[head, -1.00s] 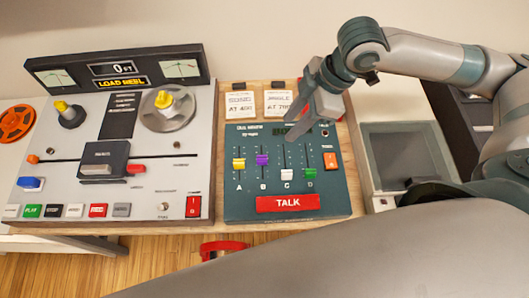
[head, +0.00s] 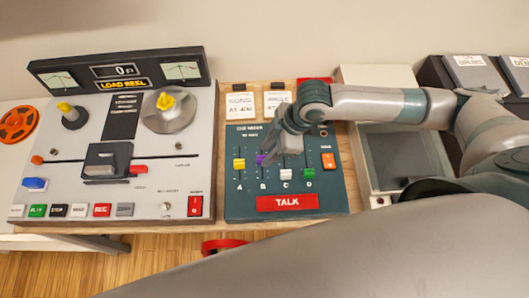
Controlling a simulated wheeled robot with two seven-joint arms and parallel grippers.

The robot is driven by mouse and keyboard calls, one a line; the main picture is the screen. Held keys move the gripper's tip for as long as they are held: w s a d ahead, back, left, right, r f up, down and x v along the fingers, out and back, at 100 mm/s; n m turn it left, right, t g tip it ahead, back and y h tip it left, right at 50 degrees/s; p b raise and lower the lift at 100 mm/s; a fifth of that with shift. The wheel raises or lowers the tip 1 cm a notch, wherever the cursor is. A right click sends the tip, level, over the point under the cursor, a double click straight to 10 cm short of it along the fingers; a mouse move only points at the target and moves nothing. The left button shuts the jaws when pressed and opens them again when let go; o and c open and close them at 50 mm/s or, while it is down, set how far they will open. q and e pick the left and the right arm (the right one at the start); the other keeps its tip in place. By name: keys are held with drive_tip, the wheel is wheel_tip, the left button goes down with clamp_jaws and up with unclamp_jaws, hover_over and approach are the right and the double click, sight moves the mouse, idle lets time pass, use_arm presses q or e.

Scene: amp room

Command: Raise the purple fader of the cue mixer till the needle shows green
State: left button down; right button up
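The cue mixer (head: 238,203) is a teal panel with several faders and a red TALK bar. Its purple fader (head: 262,160) is in slot B, roughly level with the yellow fader (head: 239,164) in slot A and higher than the white and green ones. My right gripper (head: 279,148) reaches down over the mixer from the upper right. Its fingers look apart, with one tip close beside the purple fader and partly over its slot; I cannot tell whether they touch. Two needle meters, left (head: 58,81) and right (head: 181,71), sit on the tape deck; their needles are too small to read. My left gripper is out of view.
The tape deck (head: 150,185) with reels and buttons stands left of the mixer. Two paper notes (head: 241,105) lie behind the mixer. An orange switch (head: 328,160) is at its right. A grey-lidded box (head: 395,157) and dark bins (head: 475,72) stand further right.

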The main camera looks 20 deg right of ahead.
drive_tip(key=shift+x, duration=1.45)
clamp_jaws()
drive_tip(key=shift+s+r+p, duration=0.15)
drive_tip(key=shift+p, duration=0.45)
drive_tip(key=shift+s+a+p, duration=0.15)
drive_tip(key=shift+s+p, duration=0.15)
drive_tip(key=shift+p, duration=0.15)
unclamp_jaws()
